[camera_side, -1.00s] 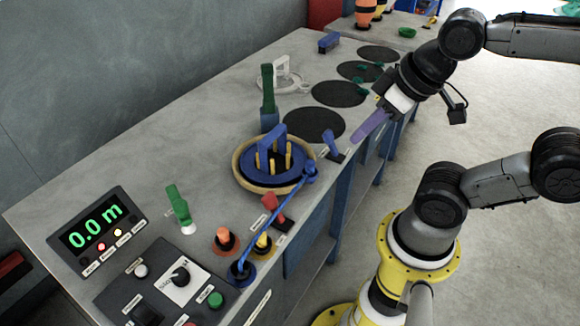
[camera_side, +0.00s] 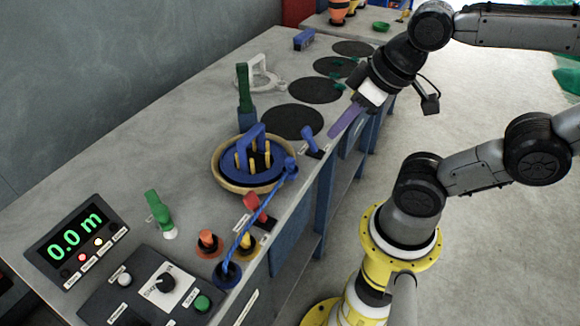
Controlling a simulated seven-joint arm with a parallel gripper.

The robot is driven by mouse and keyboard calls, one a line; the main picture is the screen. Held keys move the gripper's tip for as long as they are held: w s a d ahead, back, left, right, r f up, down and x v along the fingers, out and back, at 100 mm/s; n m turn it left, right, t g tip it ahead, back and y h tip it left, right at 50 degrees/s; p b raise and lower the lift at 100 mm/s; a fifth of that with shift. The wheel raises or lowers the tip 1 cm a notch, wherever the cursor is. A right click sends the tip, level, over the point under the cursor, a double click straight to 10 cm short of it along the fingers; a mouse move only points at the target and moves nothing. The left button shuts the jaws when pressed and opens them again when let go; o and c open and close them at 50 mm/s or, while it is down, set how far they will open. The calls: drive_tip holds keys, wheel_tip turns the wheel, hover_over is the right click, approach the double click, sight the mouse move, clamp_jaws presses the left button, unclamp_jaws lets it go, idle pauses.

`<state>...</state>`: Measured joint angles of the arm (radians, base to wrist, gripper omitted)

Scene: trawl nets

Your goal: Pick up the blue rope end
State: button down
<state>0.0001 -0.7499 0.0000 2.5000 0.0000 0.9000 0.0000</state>
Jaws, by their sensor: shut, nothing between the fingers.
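A blue rope (camera_side: 257,222) runs from a blue knob (camera_side: 290,164) at the right rim of a blue reel (camera_side: 247,188) down to a blue ring-shaped holder (camera_side: 227,274) near the bench's front edge. Which of these is the loose end I cannot tell for sure. The reel has a blue handle and yellow pegs and sits in a tan round tray (camera_side: 219,179). My gripper (camera_side: 332,134) has purple fingers, is shut and empty, and hangs above the bench's front edge, up and right of the reel, apart from the rope.
A red lever (camera_side: 252,203), an orange knob (camera_side: 207,240) and a yellow knob (camera_side: 248,241) stand near the rope. A blue lever (camera_side: 312,140) is close to my fingertips. A control panel with a 0.0 m display (camera_side: 75,239) is at lower left. Black discs (camera_side: 293,121) lie behind.

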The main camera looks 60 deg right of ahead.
drive_tip(key=c, duration=0.6)
unclamp_jaws()
drive_tip(key=m+g+h, duration=0.1)
drive_tip(key=m+g, duration=0.4)
drive_tip(key=m, duration=1.1)
hover_over(290, 159)
wheel_tip(290, 159, down, 11)
drive_tip(key=shift+s+a+f, duration=0.1)
drive_tip(key=shift+f, duration=3.2)
